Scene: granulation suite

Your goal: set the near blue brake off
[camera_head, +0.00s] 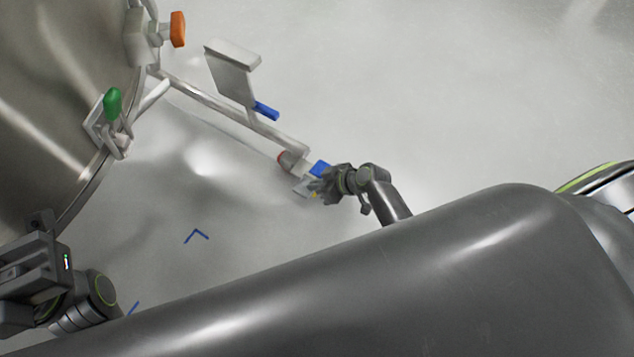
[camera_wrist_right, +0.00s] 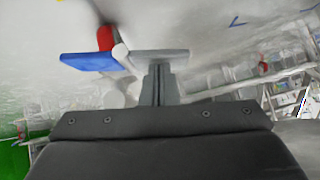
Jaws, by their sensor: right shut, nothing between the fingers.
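The near blue brake (camera_head: 320,168) is a small blue pedal at the near end of the trolley's metal leg, by a red-collared wheel mount. It also shows as a flat blue plate in the right wrist view (camera_wrist_right: 90,61), left of my fingers. My right gripper (camera_head: 316,187) is shut and empty, close beside the pedal on its near side. In the right wrist view, the closed fingers (camera_wrist_right: 158,85) point at a grey flat piece (camera_wrist_right: 165,56); I cannot tell whether they touch it. My left gripper (camera_head: 30,275) is at the lower left, its fingertips not clear.
A second blue pedal (camera_head: 266,110) sits farther along, below a pale bent plate (camera_head: 233,65). A large steel vessel (camera_head: 50,100) stands at the left, with a green knob (camera_head: 112,103) and an orange knob (camera_head: 178,29). Blue corner marks (camera_head: 197,236) lie on open floor.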

